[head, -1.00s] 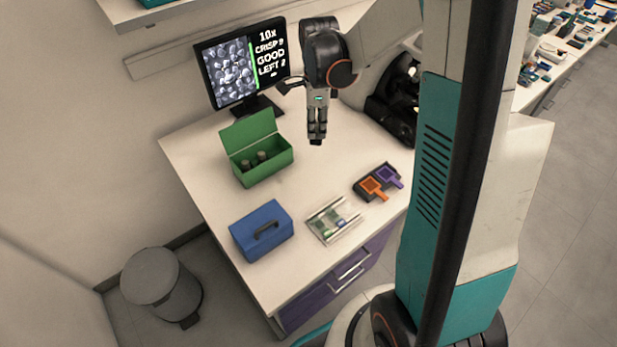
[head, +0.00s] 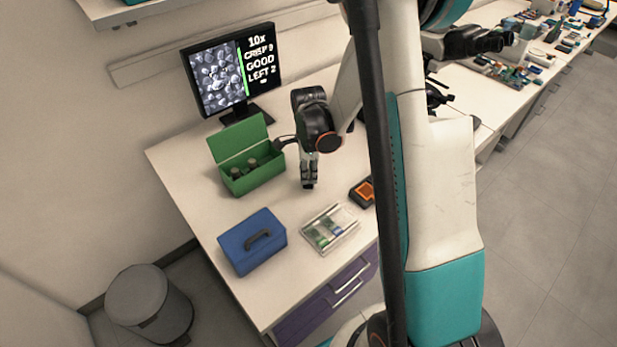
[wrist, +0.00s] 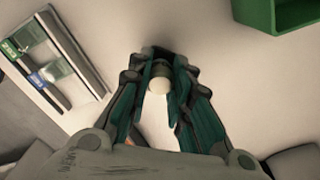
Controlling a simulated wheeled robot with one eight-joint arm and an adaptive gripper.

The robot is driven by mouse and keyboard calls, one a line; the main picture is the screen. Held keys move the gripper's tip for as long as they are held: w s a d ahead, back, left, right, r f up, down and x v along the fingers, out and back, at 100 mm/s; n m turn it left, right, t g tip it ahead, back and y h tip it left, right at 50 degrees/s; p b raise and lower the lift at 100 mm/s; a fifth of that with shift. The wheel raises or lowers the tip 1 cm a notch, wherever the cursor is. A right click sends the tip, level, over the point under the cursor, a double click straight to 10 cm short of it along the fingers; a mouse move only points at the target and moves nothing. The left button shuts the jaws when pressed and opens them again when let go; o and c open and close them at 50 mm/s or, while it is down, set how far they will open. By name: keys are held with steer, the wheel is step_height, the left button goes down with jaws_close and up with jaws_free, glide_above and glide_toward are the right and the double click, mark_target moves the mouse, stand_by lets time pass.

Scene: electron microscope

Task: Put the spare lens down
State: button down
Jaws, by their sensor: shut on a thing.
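My gripper (head: 308,178) hangs over the white bench, right of the green box and behind the slide tray. In the wrist view its fingers (wrist: 160,60) are closed around a small dark cylinder with a pale round end, the spare lens (wrist: 159,86). The lens sits between the fingertips, and its sides are partly hidden by them. In the head view it is too small to make out clearly. The bench top (wrist: 205,50) shows bare beyond the fingertips. I cannot tell whether the lens touches the bench.
The open green box (head: 247,181) holds dark cylinders. A shut blue box (head: 250,245) stands nearer the front. A monitor (head: 232,70) stands behind. Bare bench surrounds my gripper.

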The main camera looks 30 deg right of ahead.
steer(key=shift+f, duration=0.65)
steer(key=shift+f, duration=0.1)
steer(key=c, duration=1.5)
jaws_free()
steer(key=shift+o, duration=0.2)
